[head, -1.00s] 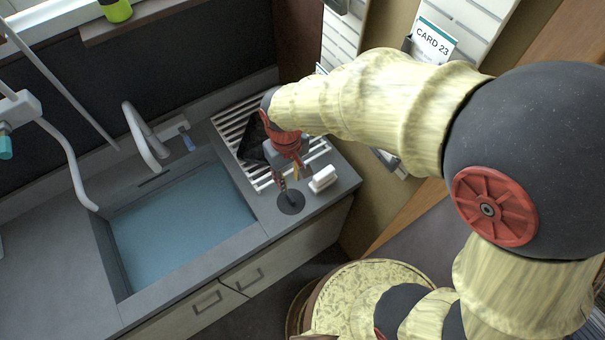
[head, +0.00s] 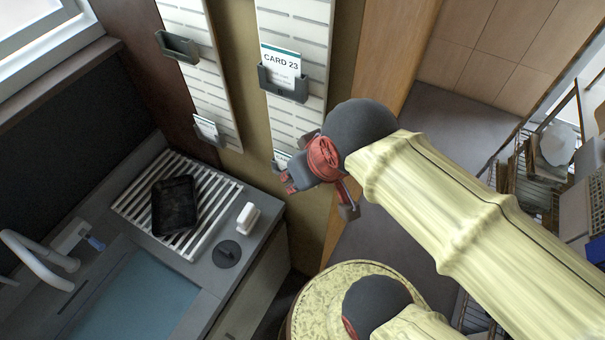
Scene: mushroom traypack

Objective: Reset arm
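My arm reaches in from the lower right in the head view, with its end raised in front of the wall boards. My gripper (head: 318,196) shows at the arm's end as grey and red parts, clear of the counter. Its fingers are small and partly hidden, so I cannot tell whether it is open or shut. A black tray (head: 174,206) lies on the white slatted rack (head: 213,224) beside the sink, apart from my gripper.
A white block (head: 248,217) and a dark round disc (head: 227,254) sit on the counter's right end. The sink (head: 140,300) and faucet (head: 40,258) are at lower left. A holder with CARD 23 (head: 281,70) hangs on a wall board. Wire shelving (head: 535,165) stands at right.

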